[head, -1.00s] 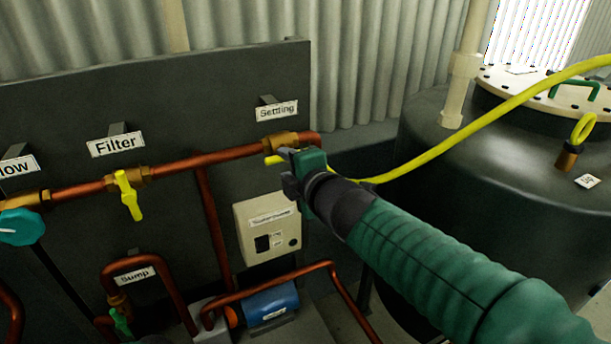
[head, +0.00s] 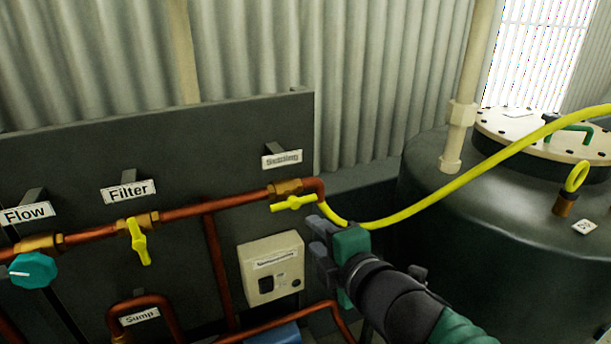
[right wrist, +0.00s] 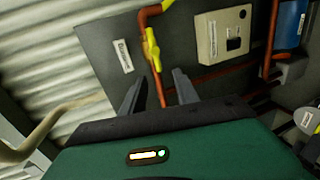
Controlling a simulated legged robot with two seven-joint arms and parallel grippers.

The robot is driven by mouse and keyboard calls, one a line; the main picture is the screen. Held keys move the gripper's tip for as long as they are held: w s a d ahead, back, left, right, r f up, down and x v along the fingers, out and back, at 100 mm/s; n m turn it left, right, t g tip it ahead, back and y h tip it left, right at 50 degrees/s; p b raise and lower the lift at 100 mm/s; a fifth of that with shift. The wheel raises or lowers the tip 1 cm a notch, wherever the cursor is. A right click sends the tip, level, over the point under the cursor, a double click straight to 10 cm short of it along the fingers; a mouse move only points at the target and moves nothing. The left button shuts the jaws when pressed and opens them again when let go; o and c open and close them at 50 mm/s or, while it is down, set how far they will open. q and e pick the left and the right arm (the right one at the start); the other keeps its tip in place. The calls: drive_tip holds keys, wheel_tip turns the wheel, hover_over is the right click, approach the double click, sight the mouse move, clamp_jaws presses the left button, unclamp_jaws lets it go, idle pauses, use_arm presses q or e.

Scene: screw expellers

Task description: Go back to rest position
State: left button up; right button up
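My right gripper (head: 317,240) is open and empty. It is below and to the right of the yellow settling valve handle (head: 293,203), apart from it. In the right wrist view, the two fingers (right wrist: 158,80) are spread, with the yellow handle (right wrist: 152,48) beyond their tips. That handle lies roughly along the copper pipe. My left gripper is in neither view.
A dark panel (head: 75,150) carries copper pipes, a yellow filter valve handle (head: 138,241), a teal flow knob (head: 33,271) and a beige control box (head: 271,268). A dark tank (head: 470,250) stands at right. A yellow hose (head: 440,190) runs above my right arm.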

drive_tip(key=s+d+f+m+g+h+p, duration=0.1)
drive_tip(key=d+f+m+g+h, duration=0.1)
drive_tip(key=d+f+m, duration=0.45)
drive_tip(key=s+d+f+m+g+h, duration=0.1)
drive_tip(key=d+f+m+g+h, duration=0.2)
drive_tip(key=f, duration=0.7)
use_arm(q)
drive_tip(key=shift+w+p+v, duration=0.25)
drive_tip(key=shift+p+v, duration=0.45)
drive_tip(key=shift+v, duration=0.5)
use_arm(e)
drive_tip(key=s+d+f+m+g, duration=0.3)
drive_tip(key=s+f+m, duration=0.3)
drive_tip(key=s+f, duration=0.1)
drive_tip(key=s+d+f+m+g, duration=0.3)
drive_tip(key=s+f+m, duration=0.3)
drive_tip(key=s+f, duration=0.1)
drive_tip(key=shift+m+h, duration=0.3)
drive_tip(key=shift+m, duration=0.05)
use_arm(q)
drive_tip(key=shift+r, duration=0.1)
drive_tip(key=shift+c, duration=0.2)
